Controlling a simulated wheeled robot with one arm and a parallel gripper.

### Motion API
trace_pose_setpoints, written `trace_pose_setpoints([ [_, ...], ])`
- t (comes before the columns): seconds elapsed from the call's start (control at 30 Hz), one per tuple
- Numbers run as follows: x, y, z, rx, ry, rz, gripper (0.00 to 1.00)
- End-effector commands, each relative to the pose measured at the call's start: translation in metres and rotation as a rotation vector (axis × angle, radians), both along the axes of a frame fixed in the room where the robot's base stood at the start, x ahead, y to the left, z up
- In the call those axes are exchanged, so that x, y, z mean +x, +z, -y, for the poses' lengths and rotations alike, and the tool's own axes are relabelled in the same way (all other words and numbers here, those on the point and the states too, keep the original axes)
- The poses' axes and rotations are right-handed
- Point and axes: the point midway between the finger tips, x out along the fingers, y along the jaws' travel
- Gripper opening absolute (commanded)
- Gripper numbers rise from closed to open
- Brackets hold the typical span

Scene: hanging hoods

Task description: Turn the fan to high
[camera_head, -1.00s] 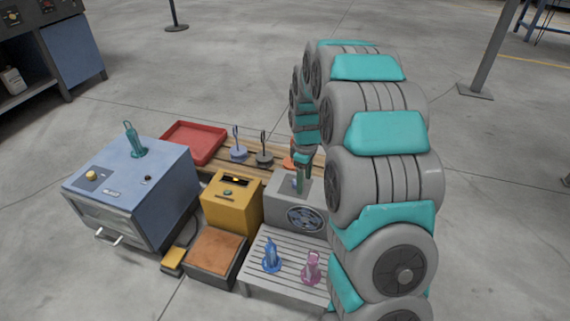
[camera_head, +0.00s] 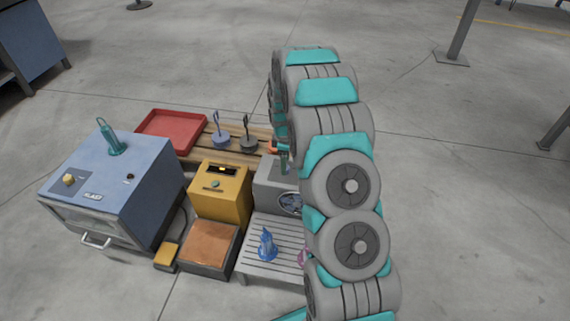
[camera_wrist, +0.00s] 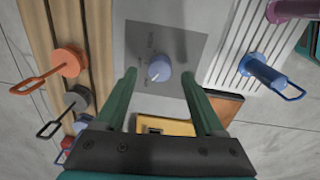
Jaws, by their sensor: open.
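The grey fan unit (camera_head: 270,192) stands at the middle of the workplace in the head view, with a round grille on its front, partly hidden by my arm. In the wrist view its top panel (camera_wrist: 190,42) carries a pale blue-grey knob (camera_wrist: 159,69) with a small pointer and faint lettering around it, too small to read. My gripper (camera_wrist: 159,76) is open above the panel. Its two green fingers stand on either side of the knob, apart from it in the picture. I cannot tell how far above the knob the fingertips are.
A yellow box (camera_head: 222,190) and a brown-topped block (camera_head: 210,243) stand left of the fan. A blue hood (camera_head: 267,243) stands on the slatted grey table (camera_head: 258,271). Left are a blue oven-like box (camera_head: 130,190) and a red tray (camera_head: 172,130). Ringed weights (camera_wrist: 68,62) stand on planks.

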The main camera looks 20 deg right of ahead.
Motion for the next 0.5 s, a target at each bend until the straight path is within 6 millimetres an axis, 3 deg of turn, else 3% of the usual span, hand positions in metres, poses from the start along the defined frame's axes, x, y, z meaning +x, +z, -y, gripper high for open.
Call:
trace_pose_setpoints([
  [0.2, 0.000, -0.019, 0.000, 0.001, 0.000, -0.004, 0.71],
  [0.43, 0.000, -0.019, 0.000, 0.001, 0.000, -0.002, 0.71],
  [0.5, 0.000, -0.019, 0.000, 0.001, 0.000, -0.002, 0.63],
])
